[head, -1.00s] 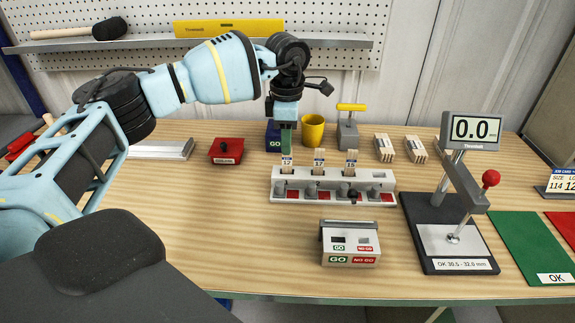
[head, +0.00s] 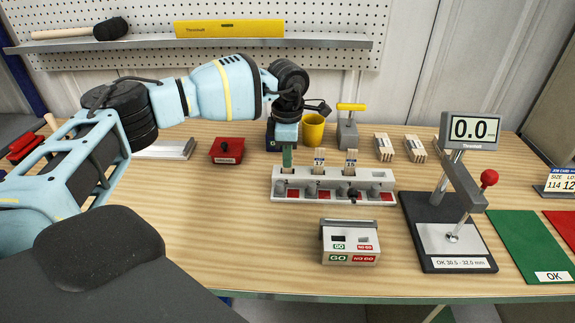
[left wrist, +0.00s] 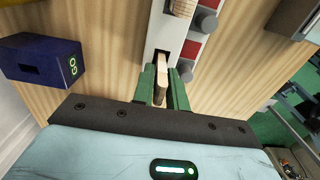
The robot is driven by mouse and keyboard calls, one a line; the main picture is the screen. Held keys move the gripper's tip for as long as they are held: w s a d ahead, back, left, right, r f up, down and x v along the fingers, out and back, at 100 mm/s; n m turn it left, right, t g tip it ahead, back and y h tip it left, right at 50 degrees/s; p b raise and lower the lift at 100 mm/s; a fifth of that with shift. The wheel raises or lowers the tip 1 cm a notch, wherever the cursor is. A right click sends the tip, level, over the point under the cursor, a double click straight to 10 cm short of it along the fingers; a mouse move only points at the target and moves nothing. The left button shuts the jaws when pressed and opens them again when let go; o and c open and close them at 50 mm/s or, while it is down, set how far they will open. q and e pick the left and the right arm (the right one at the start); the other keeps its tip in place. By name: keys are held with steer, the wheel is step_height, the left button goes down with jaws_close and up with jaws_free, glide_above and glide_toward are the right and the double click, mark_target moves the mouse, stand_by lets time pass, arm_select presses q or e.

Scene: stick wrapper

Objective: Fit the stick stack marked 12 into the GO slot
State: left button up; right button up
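My left gripper (head: 287,160) is over the leftmost slot of the grey rack (head: 283,188). In the left wrist view its green fingers (left wrist: 162,88) stand on either side of a pale wooden stick stack (left wrist: 160,90) that stands in the rack's slot. They look open around it, with little gap. The fingers hide its label in the head view. A white gauge box (head: 350,245) at the front has a GO opening (head: 338,239) at left and a NO GO opening at right. My right gripper is not in view.
Stacks marked 17 (head: 319,160) and 15 (head: 351,160) stand in the rack. A dark blue GO box (left wrist: 45,62) and a red box (head: 227,150) are behind it. A yellow cup (head: 313,129) stands close by. A measuring stand (head: 450,235) is at right. The front left table is clear.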

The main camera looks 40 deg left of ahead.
arm_select(q)
jaws_close()
step_height(320, 180, up, 10)
steer(key=shift+r, duration=0.1)
steer(key=s+d+f+m, duration=0.4)
steer(key=s+d+m, duration=0.2)
steer(key=m, duration=0.6)
steer(key=s+d+f+m, duration=0.4)
steer(key=s+d+m, duration=0.3)
steer(key=m, duration=0.5)
steer(key=shift+s+d+f, duration=0.3)
steer(key=shift+s, duration=0.75)
